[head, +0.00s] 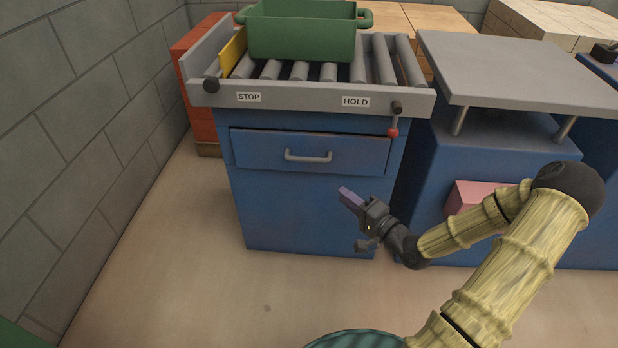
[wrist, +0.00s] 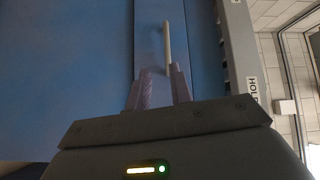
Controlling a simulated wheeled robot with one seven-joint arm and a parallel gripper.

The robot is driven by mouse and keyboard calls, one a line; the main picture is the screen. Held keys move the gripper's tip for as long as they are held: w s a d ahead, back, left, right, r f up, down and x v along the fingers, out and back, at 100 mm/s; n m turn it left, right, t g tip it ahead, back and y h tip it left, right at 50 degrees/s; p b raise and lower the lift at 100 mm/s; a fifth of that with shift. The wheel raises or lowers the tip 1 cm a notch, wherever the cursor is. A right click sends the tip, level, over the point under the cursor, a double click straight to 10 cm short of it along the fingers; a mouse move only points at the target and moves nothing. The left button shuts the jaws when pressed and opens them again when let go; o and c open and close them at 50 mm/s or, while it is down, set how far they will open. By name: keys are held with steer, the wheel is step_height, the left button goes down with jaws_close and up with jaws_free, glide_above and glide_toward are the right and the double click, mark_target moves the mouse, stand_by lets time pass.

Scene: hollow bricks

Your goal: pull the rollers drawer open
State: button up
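The rollers drawer (head: 260,152) is a blue front under the roller table, and it looks shut. Its grey bar handle (head: 308,157) runs level across the middle. In the wrist view the handle (wrist: 167,45) shows as a pale upright bar ahead of my fingertips, nearly in line with the right finger. My gripper (head: 347,196) is below and to the right of the handle, in front of the blue cabinet. Its two purple fingers also show in the wrist view (wrist: 160,68), apart with an empty gap between them. The handle is not between them.
The roller table (head: 300,97) above carries a green crate (head: 302,32), a yellow plate (head: 233,52) and STOP and HOLD labels. A red-knobbed lever (head: 392,131) hangs at its right. A second blue cabinet with a pink block (head: 470,194) stands right. A block wall is left; floor in front is clear.

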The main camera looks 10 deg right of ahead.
mark_target(309, 159)
steer(key=shift+s+d+f+m+t, duration=0.15)
steer(key=shift+d+f+m+t, duration=0.05)
steer(key=shift+d+m+t, duration=0.45)
steer(key=shift+a+b, duration=0.1)
steer(key=shift+b, duration=0.2)
steer(key=b+x, duration=0.6)
steer(key=x, duration=1)
steer(key=shift+a, duration=0.15)
steer(key=shift+w+a+r, duration=0.15)
steer(key=shift+w+a, duration=0.15)
steer(key=shift+w, duration=0.25)
jaws_close()
